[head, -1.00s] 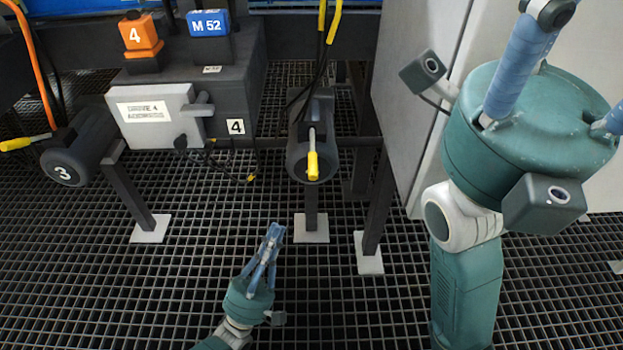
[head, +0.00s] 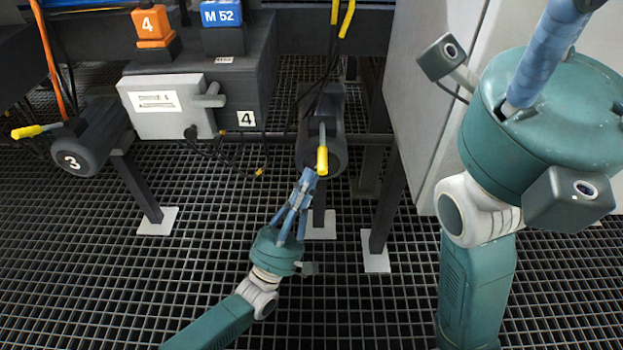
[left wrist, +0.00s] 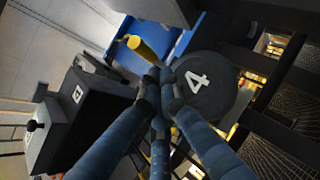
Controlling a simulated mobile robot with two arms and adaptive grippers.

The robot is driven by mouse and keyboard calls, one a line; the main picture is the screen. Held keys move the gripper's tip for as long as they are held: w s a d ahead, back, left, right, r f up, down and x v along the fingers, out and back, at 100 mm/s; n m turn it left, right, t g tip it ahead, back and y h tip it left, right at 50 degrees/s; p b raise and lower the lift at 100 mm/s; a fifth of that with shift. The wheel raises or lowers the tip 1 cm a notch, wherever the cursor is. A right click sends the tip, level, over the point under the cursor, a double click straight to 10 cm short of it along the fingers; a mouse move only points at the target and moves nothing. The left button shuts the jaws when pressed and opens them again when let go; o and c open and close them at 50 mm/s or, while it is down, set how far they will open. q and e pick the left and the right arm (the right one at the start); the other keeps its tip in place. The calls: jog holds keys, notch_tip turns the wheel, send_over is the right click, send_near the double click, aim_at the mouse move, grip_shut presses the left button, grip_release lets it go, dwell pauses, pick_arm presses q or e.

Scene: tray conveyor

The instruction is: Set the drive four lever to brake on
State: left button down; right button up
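Drive four is a dark round motor (head: 336,160) at the centre of the head view. In the left wrist view its end face (left wrist: 215,88) carries a white 4. Its lever has a yellow grip (head: 322,160), hanging down in front of the motor in the head view; the grip also shows in the left wrist view (left wrist: 142,47). My left gripper (head: 308,180) is just below and left of the grip, its fingers drawn together at the tips with nothing seen between them. Whether it touches the lever is unclear. My right gripper (head: 540,60) is raised at right, fingertips cut off.
Drive three (head: 85,145), with its own yellow-gripped lever (head: 28,131), is at the left. A grey box (head: 165,108) with a label stands between the drives. A pale cabinet (head: 425,90) is at right. Posts stand under the drives. The grating floor at lower left is open.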

pick_arm(q)
jog(key=shift+s+d+r, duration=0.1)
jog(key=shift+d+r, duration=0.3)
jog(key=shift+r, duration=0.25)
